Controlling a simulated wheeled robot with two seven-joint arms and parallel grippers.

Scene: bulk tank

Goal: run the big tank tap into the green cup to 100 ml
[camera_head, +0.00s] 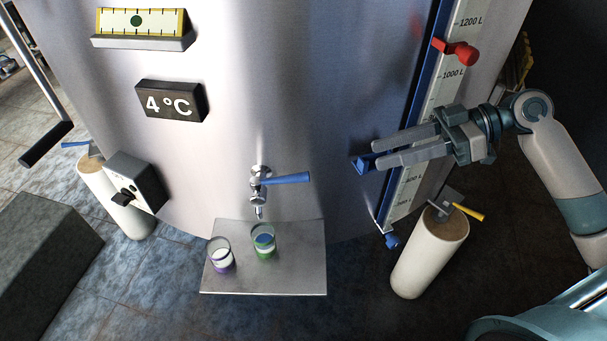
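The big steel tank (230,130) fills the middle of the view. Its tap (260,180) has a blue lever (287,178) lying level and pointing right, with the spout hanging down below. The green cup (264,242) stands upright on the steel shelf (295,280), roughly under the spout. I cannot read its fill level, and no stream is clear to see. My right gripper (374,153) is to the right of and above the tap, apart from it, pointing left. My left gripper is not in view.
A purple-marked cup (220,257) stands left of the green cup. A level gauge (435,110) with a red marker (459,52) runs behind my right gripper. White cylinders stand right (425,260) and left (120,205). A grey block (40,255) is at lower left.

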